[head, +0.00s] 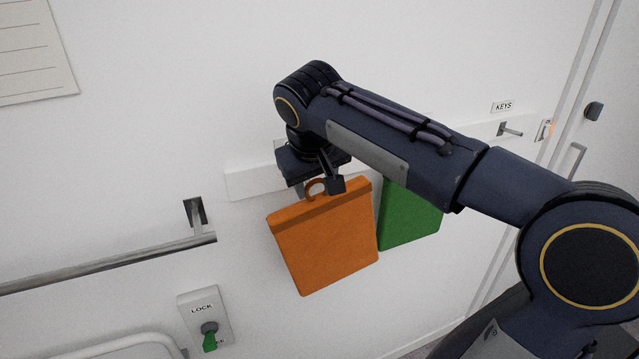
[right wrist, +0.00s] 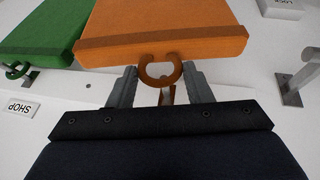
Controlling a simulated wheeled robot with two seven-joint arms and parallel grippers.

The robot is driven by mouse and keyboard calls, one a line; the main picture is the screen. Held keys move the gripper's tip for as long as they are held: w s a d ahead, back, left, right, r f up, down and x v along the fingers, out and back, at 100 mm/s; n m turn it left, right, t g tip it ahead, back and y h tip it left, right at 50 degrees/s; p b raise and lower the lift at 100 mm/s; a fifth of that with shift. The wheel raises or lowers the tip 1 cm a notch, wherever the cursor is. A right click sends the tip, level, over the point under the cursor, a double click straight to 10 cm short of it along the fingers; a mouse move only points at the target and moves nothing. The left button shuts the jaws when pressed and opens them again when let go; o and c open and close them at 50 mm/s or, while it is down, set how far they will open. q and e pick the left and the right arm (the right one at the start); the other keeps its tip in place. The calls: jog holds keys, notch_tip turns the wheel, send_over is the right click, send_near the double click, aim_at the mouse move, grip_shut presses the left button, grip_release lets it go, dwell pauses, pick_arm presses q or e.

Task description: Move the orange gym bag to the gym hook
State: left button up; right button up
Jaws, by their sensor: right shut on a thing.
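The orange gym bag (head: 325,243) hangs in front of the white wall, tilted in the head view, with a ring handle at its top. My right gripper (head: 318,187) is at that handle, shut on it. In the right wrist view the bag (right wrist: 165,30) fills the top, and its open ring sits between the fingers of my right gripper (right wrist: 160,85). A small metal piece shows behind the ring; I cannot tell whether the ring touches it. The gym hook's label is not readable in either view. My left gripper is not in view.
A green bag (head: 410,216) hangs close on the right. A KEYS hook (head: 510,131) is farther right. A rail (head: 110,259) and LOCK switch (head: 204,318) are left.

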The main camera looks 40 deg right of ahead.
jog(key=shift+w+d+f+p, duration=0.1)
jog(key=shift+w+d+p, duration=0.2)
jog(key=shift+w, duration=0.7)
jog(key=shift+w+d+p, duration=0.2)
jog(key=shift+w+d, duration=0.15)
jog(key=shift+w, duration=0.6)
jog(key=shift+w+d+f, duration=0.2)
jog(key=shift+w+f, duration=0.3)
jog(key=shift+w, duration=0.1)
